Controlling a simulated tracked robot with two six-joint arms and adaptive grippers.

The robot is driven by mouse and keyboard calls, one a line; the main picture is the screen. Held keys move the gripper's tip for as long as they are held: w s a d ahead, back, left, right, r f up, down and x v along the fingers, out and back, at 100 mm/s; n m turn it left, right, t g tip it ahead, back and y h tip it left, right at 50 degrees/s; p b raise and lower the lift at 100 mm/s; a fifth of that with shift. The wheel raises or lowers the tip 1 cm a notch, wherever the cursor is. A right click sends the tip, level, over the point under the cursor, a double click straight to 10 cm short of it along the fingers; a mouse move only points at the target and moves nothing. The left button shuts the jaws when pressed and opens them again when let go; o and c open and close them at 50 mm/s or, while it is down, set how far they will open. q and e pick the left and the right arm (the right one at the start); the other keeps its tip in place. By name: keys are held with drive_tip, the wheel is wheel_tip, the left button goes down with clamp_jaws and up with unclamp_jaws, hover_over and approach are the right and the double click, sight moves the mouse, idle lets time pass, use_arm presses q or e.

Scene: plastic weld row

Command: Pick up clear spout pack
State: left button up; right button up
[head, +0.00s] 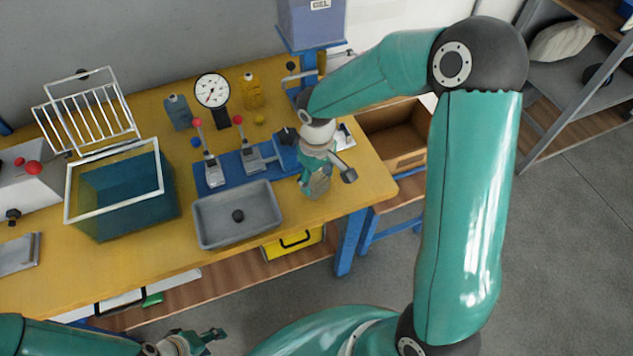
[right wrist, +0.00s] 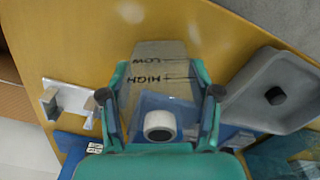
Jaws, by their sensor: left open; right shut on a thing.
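The clear spout pack (right wrist: 160,75) is see-through, with dark LOW and HIGH marks and a round whitish spout (right wrist: 159,125). My right gripper (right wrist: 160,96) is shut on it, one finger on each side, in the right wrist view. In the head view the pack (head: 319,184) shows below my right gripper (head: 316,176), over the right end of the yellow table, partly hidden by the gripper. I cannot tell whether it touches the table. My left gripper (head: 212,339) is open and empty at the bottom, in front of the table.
A grey tray (head: 268,203) lies just left of the pack. Behind it are blue fixtures with red-knobbed levers (head: 211,168), a dial gauge (head: 212,91) and bottles. A water tank (head: 118,207) and white rack (head: 86,112) stand left. A cardboard box (head: 400,150) is right of the table.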

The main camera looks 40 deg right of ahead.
drive_tip(key=c, duration=0.4)
drive_tip(key=shift+o, duration=0.2)
drive_tip(key=shift+r, duration=0.15)
wheel_tip(320, 180, up, 20)
idle(0.3)
